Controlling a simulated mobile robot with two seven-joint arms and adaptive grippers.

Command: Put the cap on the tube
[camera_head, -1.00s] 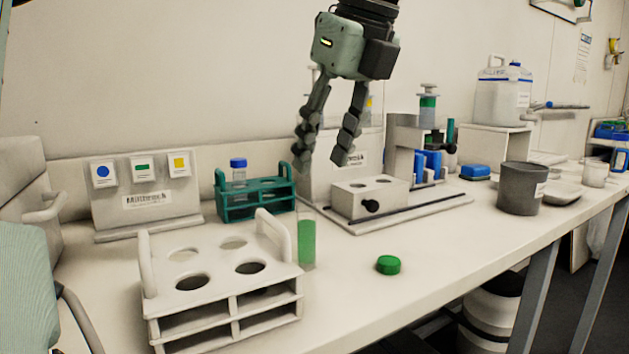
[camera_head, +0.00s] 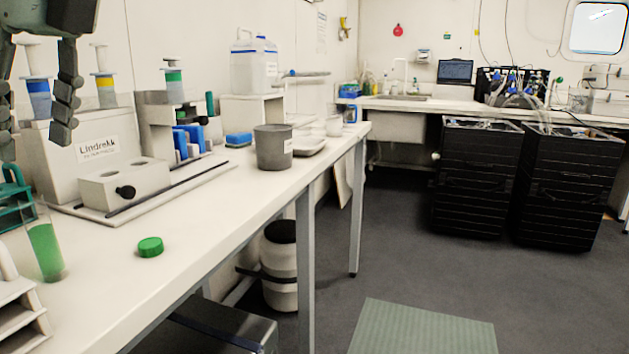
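A clear tube with green liquid (camera_head: 46,250) stands at the left on the white bench, beside the white rack, with no cap on its top. A green cap (camera_head: 150,247) lies on the bench to the right of the tube, apart from it.
A white rack (camera_head: 18,322) and a teal rack (camera_head: 10,217) are cut off at the left edge. Behind stand a white block with a black knob (camera_head: 126,187) and syringe-like items. A grey pot (camera_head: 273,150) stands farther right. The bench around the cap is clear.

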